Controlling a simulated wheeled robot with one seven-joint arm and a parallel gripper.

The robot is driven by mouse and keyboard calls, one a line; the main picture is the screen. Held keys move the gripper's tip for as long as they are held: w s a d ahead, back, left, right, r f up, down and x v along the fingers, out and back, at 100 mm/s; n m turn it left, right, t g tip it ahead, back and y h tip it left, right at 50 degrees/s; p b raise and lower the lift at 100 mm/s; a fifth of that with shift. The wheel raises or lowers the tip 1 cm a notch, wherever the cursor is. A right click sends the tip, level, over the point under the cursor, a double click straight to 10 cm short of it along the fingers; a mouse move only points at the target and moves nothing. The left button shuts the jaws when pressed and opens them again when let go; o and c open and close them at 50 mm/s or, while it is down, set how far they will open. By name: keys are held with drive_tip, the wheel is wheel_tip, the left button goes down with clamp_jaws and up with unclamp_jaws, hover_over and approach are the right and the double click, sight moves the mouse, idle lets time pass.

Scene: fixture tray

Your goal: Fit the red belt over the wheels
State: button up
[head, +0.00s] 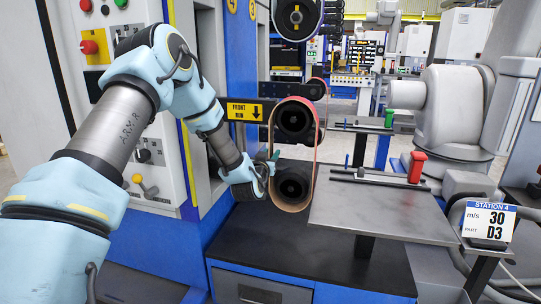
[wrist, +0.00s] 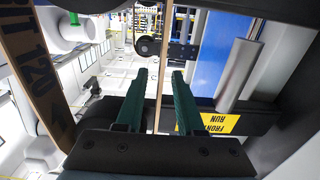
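The red belt (head: 317,150) is a tall loop with a reddish outer face and a brown inner side. In the head view it runs around the black upper wheel (head: 294,121) and the black lower wheel (head: 292,188). I cannot tell whether it is fully seated on them. My gripper (head: 274,157) is at the loop's left side, between the wheel heights. In the wrist view its green fingers (wrist: 160,78) stand apart, with a thin edge of the belt (wrist: 160,55) between them and gaps beside it. A broad printed stretch of the belt (wrist: 30,65) crosses the left.
A yellow FRONT RUN sign (head: 245,111) is on a bar just left of the upper wheel. A grey work table (head: 385,213) with a red block (head: 417,167) stands close at the right. The blue machine cabinet and its control panel (head: 110,60) stand at the left.

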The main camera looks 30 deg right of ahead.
clamp_jaws()
idle(0.8)
drive_tip(key=shift+r, duration=0.25)
drive_tip(key=shift+r, duration=0.2)
idle(0.5)
drive_tip(key=b+v, duration=0.2)
drive_tip(key=v, duration=1.1)
idle(1.2)
drive_tip(key=shift+b+v, duration=1.05)
drive_tip(key=shift+v, duration=1.95)
